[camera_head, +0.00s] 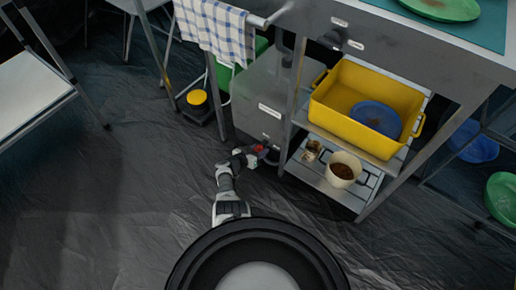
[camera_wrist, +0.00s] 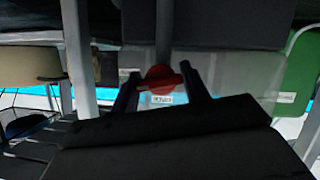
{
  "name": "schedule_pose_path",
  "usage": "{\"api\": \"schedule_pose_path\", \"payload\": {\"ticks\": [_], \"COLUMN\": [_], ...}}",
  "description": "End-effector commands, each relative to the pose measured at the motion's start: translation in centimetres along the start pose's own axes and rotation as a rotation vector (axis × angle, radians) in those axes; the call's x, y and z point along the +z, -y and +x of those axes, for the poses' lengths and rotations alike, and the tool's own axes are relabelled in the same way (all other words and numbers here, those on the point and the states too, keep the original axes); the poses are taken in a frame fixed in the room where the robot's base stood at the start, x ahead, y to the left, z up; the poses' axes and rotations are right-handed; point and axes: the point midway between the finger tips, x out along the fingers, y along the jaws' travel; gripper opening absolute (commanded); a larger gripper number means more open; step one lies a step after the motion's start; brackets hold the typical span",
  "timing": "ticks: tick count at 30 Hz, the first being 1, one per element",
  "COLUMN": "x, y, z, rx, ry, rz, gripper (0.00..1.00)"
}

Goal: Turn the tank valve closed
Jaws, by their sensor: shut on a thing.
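The tank valve is a small red handle (camera_wrist: 161,79) in the middle of the wrist view. It sits in front of a translucent grey tank with a small white label. My gripper (camera_wrist: 160,88) has a dark finger on each side of the red handle and is shut on it. In the head view the red valve (camera_head: 259,147) is a small spot low by the grey metal box, and my gripper (camera_head: 262,152) is at it. My fingers partly cover the valve there, so its exact angle is hard to tell.
A metal shelf right of my gripper holds a yellow tub (camera_head: 339,119) with a blue plate (camera_head: 377,118) and, lower, a beige pot (camera_head: 343,169). A checked towel (camera_head: 216,33) hangs above left. A yellow-topped item (camera_head: 197,98) stands on the floor. Open floor lies at left.

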Motion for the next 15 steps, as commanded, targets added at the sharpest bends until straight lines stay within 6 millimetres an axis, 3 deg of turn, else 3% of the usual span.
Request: {"api": "schedule_pose_path", "payload": {"ticks": [15], "x": [0.07], "y": [-0.09], "z": [-0.05], "rx": [-0.093], "ry": [0.0], "rz": [0.224], "gripper": [0.23]}}
